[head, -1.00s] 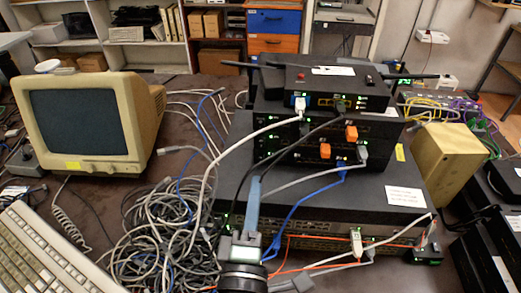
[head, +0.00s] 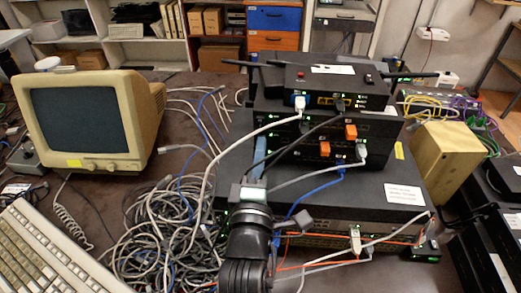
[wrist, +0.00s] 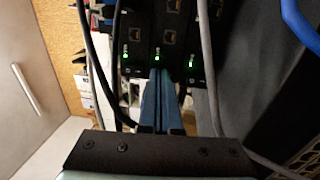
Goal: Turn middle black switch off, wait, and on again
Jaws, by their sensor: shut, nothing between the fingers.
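Three black network units are stacked at the centre right of the head view. The middle black switch (head: 383,129) lies between the top unit with antennas (head: 330,86) and a lower black switch. In the wrist view the units show side by side, and the middle switch (wrist: 157,40) has a green light near its end. My gripper (wrist: 161,76) has its two blue fingers shut together and empty, with tips right at or just before that green light. Whether they touch cannot be told. In the head view my gripper (head: 261,142) is at the left end of the stack.
Grey and white cables (head: 207,160) run close around my gripper. A large black unit (head: 300,195) carries the stack. A tangle of cables (head: 155,240), a beige monitor (head: 85,120) and a keyboard (head: 40,255) lie to the left. A beige box (head: 445,155) stands right.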

